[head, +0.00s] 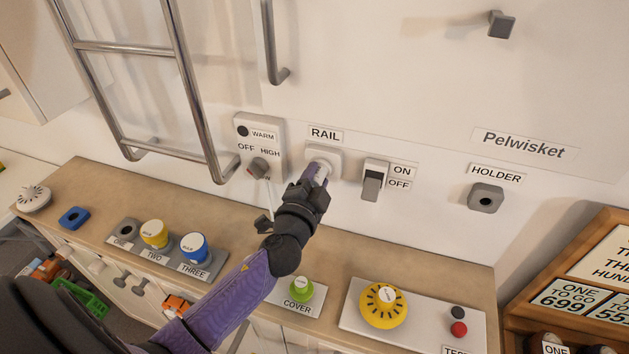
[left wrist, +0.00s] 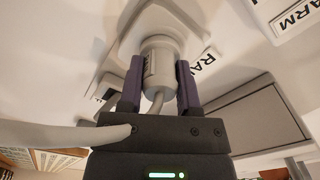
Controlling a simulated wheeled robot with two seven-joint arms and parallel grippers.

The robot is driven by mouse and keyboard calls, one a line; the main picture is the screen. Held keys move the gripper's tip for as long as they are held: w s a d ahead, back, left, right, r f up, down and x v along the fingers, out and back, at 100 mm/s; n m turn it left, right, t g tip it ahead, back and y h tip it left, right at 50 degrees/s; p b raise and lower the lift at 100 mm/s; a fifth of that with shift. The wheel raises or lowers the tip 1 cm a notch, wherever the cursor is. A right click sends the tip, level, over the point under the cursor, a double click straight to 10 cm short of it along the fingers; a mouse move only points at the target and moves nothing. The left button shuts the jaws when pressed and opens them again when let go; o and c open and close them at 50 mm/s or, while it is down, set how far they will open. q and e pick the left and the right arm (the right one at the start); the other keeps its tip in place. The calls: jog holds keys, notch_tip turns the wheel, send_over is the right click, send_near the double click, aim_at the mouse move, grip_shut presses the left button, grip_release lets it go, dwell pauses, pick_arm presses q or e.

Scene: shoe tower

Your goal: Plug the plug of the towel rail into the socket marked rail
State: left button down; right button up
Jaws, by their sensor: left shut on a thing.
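The white plug (head: 321,171) is at the front of the socket marked RAIL (head: 335,157) on the wall. My left gripper (head: 315,177) is shut on the plug. In the left wrist view the plug (left wrist: 159,68) sits between the two purple fingers of my left gripper (left wrist: 160,85), with its cable (left wrist: 153,104) bending away below. The plug's front end meets the socket (left wrist: 165,25); whether its pins are fully in is hidden. The chrome towel rail (head: 190,85) hangs on the wall at the upper left. My right gripper is not in view.
A WARM dial box (head: 272,135) is left of the socket, and an ON/OFF switch (head: 373,183) is right of it. A HOLDER block (head: 486,198) is farther right. Below, the wooden counter (head: 95,190) carries several coloured knobs and a white panel (head: 420,322).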

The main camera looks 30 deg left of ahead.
pick_arm(q)
jog(key=shift+c, duration=1.1)
grip_release()
jog(key=v, duration=1)
jog(key=shift+b, duration=0.4)
jog(key=shift+a, duration=0.1)
